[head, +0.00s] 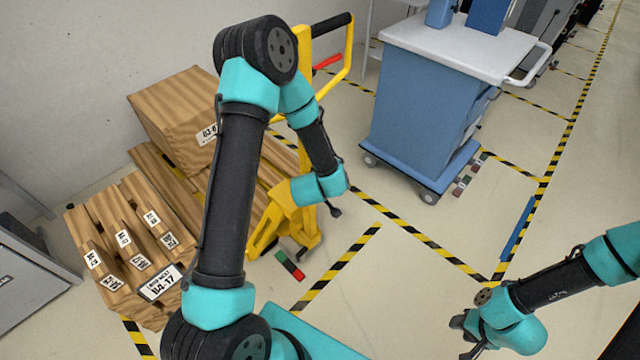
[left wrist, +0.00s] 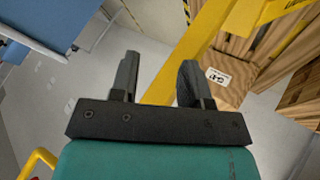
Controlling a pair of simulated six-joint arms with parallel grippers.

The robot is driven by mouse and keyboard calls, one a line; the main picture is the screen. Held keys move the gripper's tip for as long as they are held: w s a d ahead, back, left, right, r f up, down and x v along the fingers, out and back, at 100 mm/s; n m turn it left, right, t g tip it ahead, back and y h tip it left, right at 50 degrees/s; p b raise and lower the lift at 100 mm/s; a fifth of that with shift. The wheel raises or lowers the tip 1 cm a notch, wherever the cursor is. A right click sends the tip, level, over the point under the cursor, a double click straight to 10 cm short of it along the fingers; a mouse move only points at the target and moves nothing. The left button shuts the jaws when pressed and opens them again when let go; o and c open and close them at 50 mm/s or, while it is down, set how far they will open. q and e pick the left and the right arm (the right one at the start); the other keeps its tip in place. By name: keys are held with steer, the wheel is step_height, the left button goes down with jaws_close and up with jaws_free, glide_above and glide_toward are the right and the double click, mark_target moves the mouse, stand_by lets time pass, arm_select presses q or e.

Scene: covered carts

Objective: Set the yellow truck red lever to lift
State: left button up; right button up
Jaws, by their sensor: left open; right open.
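The yellow truck (head: 290,215) stands left of centre in the head view, its mast partly hidden behind my left arm. Its red lever (head: 327,62) sits inside the yellow handle loop near the black grip. My left gripper (left wrist: 158,75) is open in the left wrist view, with a yellow bar (left wrist: 205,45) of the truck showing between and beyond its fingers; I cannot tell the gap. The red lever is not visible there. My right gripper (head: 467,332) is open and empty over the floor at the lower right.
A blue cart (head: 425,125) stands right of the truck. A wooden-patterned box (head: 172,105) and a labelled wooden-patterned load (head: 130,240) are at the left. Striped tape (head: 425,240) marks the floor. Open floor lies between truck and right arm.

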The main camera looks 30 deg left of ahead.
arm_select(q)
steer(key=s+d+f+m+g+h, duration=0.3)
steer(key=s+d+f+m+g, duration=0.1)
steer(key=s, duration=0.5)
steer(key=s+d+f+m+g+h, duration=0.2)
steer(key=s+d+f+m+g, duration=0.2)
steer(key=s, duration=0.6)
steer(key=shift+d+f+m+h, duration=0.3)
steer(key=shift+d+h, duration=0.1)
steer(key=shift+d, duration=0.1)
steer(key=shift+c, duration=0.4)
